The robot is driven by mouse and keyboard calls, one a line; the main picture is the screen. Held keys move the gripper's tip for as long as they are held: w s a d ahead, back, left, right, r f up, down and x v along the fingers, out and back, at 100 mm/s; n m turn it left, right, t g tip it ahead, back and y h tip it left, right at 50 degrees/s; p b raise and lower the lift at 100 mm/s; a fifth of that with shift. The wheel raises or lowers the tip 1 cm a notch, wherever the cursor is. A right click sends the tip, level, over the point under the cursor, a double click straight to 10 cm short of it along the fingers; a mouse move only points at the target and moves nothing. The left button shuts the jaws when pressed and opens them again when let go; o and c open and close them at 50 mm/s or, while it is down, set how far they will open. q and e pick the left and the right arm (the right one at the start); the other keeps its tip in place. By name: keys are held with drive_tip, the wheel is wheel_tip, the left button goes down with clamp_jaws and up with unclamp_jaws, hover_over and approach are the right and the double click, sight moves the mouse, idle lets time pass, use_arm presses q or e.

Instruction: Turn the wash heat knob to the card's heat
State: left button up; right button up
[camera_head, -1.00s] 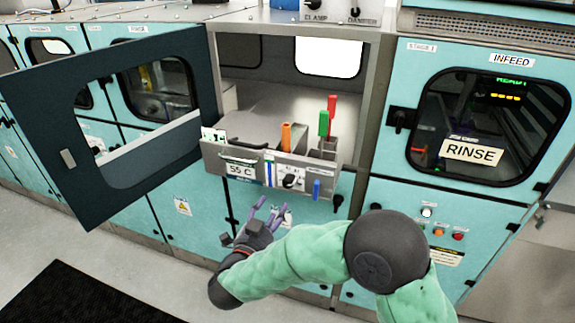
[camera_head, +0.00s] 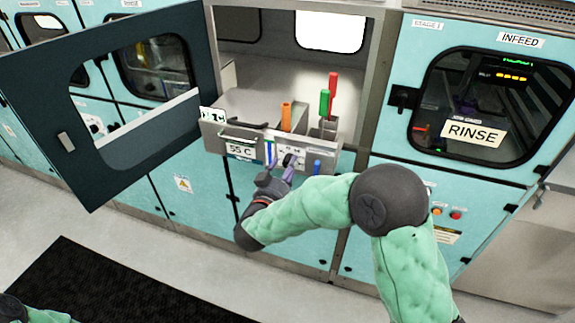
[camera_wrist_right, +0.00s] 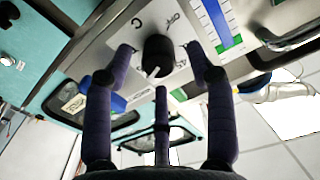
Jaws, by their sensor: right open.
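The wash heat knob (camera_wrist_right: 158,57) is black with a white pointer mark, on a pale dial plate on the front of the tray (camera_head: 215,130). In the right wrist view it stands between the fingertips of my right gripper (camera_wrist_right: 160,62), which is open around it; contact cannot be told. In the head view the right gripper (camera_head: 284,174) reaches up to the dial and partly covers it. The card (camera_head: 240,149) reads 55 C and sits on the tray front left of the knob. A blue and green scale strip (camera_wrist_right: 217,25) is beside the dial. My left gripper is not in view.
An open dark door (camera_head: 50,110) stands at the left. Orange (camera_head: 286,116), green (camera_head: 324,103) and red (camera_head: 333,80) handles stick up from the tray. A blue handle (camera_head: 317,167) is right of the dial. The RINSE door (camera_head: 472,132) is at the right.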

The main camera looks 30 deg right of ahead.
drive_tip(key=shift+x, duration=1.05)
clamp_jaws()
drive_tip(key=shift+r, duration=0.1)
